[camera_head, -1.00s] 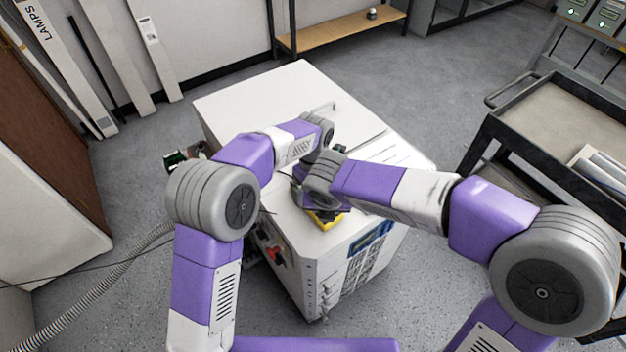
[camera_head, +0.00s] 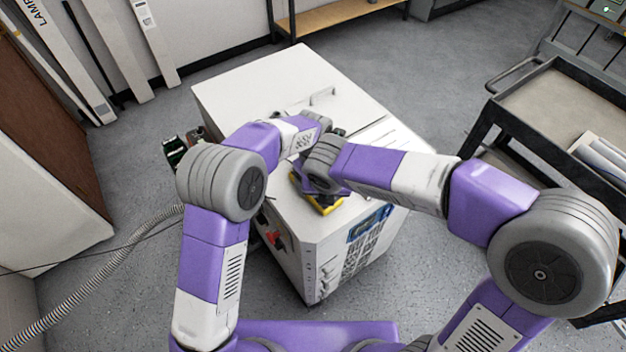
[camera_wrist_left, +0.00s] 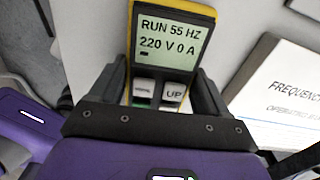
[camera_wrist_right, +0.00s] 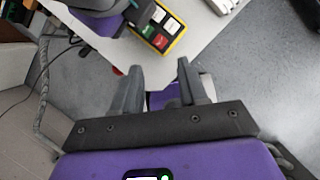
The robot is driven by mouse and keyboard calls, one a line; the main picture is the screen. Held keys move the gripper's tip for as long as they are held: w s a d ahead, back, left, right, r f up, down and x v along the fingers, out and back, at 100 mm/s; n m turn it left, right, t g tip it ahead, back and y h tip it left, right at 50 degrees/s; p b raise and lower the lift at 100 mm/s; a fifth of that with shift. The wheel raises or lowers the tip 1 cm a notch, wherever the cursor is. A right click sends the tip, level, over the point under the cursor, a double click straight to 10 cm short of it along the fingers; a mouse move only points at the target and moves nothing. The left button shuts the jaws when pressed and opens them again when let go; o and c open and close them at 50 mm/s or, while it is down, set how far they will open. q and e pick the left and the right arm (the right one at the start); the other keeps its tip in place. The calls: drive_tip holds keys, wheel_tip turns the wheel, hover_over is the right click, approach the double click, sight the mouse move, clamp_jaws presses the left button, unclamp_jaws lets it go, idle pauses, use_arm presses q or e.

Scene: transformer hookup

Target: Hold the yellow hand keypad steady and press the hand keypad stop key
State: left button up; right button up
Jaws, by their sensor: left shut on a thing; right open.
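The yellow hand keypad (camera_head: 326,208) shows in the head view as a yellow edge at the near part of the white cabinet top, mostly hidden by my wrists. In the left wrist view the keypad (camera_wrist_left: 209,18) has a lit display reading RUN 55 HZ, 220 V 0 A. My left gripper (camera_wrist_left: 162,82) is shut on it, one finger at each side. In the right wrist view the keypad (camera_wrist_right: 180,42) shows red, green and white keys; the red key (camera_wrist_right: 149,30) is near its lower left. My right gripper (camera_wrist_right: 159,68) is open and empty, with its fingertips just short of the keypad in the picture.
The white cabinet (camera_head: 280,75) stands under both arms, with a red switch (camera_head: 275,240) on its side. A printed sheet (camera_wrist_left: 280,85) lies beside the keypad. A dark cart (camera_head: 545,100) stands at right. A ribbed hose (camera_head: 110,262) runs along the floor at left.

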clamp_jaws()
idle(1.6)
